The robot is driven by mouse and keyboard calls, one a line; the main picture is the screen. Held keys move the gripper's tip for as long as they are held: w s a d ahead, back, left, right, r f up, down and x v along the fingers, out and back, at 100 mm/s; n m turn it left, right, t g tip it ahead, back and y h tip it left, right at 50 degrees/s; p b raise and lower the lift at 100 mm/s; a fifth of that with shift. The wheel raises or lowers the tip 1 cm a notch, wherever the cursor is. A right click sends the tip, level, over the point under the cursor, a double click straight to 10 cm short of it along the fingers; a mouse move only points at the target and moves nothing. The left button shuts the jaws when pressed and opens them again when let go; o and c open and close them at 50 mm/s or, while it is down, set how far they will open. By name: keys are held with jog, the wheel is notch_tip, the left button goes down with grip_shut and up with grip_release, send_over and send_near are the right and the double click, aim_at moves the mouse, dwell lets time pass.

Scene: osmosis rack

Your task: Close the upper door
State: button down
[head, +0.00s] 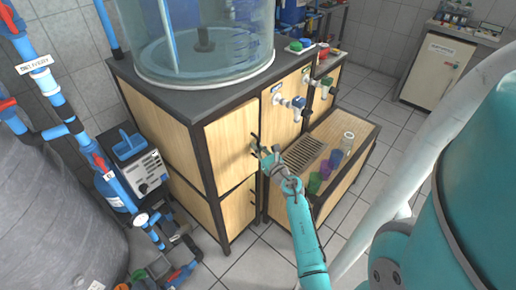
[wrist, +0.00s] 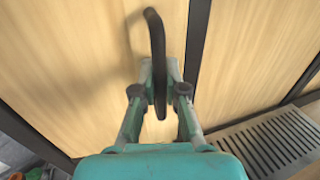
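The upper door (head: 228,150) is a light wood panel in the dark-framed cabinet under the clear tank. It looks flush or nearly flush with its frame; a small gap cannot be ruled out. Its black curved handle (wrist: 157,50) stands upright near the door's right edge. My gripper (head: 266,152) is at this handle. In the wrist view, my gripper's fingertips (wrist: 160,72) sit close on both sides of the handle and appear shut on it.
A lower wood door (head: 238,210) is below. To the right, a low wooden bench (head: 352,160) has a drain grille (head: 300,152) and several coloured cups. Valves (head: 298,103) stick out above it. Blue pipes and a grey tank (head: 60,215) are at the left. Tiled floor is clear in front.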

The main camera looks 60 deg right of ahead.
jog(key=shift+x, duration=1.1)
jog(key=c, duration=1.2)
grip_release()
jog(key=v, duration=1.2)
